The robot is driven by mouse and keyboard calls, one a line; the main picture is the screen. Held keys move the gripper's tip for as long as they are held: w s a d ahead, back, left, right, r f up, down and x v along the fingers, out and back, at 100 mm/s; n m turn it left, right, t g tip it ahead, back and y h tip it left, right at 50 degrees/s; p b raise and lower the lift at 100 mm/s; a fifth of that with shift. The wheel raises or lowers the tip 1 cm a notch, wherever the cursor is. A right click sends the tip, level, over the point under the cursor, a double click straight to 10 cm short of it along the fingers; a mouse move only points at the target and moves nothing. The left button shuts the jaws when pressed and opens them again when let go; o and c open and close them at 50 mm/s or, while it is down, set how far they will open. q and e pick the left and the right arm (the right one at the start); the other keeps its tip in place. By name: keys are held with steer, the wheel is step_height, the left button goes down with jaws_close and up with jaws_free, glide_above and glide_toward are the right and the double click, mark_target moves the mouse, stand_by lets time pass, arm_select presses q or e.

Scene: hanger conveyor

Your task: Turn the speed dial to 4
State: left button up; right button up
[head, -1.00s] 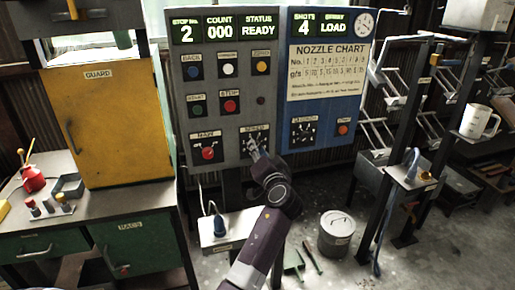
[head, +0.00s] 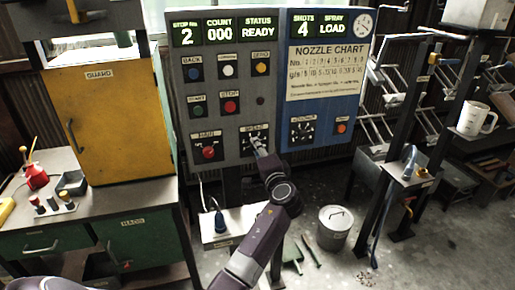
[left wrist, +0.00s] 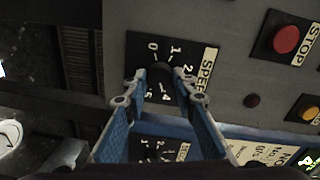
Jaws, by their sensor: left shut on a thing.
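The speed dial (head: 249,134) is at the lower right of the grey control panel (head: 263,85). My left gripper (head: 259,149) is at this dial. In the left wrist view, my left gripper (left wrist: 163,80) has its two blue-sided fingers on either side of the dark dial knob (left wrist: 160,75), shut on it. The printed scale around the knob shows 0, 1, 2, 4 and 5, with 4 at the finger end of the plate. The knob's pointer is hidden or too dark to read. My right gripper is not in view.
A red main switch (head: 208,152) sits left of the speed dial, and the start and stop buttons are above.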

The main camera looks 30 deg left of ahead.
arm_select(q)
steer(key=shift+f, duration=0.1)
stand_by(0.3)
steer(key=o, duration=1.1)
steer(key=shift+o, duration=0.3)
steer(key=v, duration=1.2)
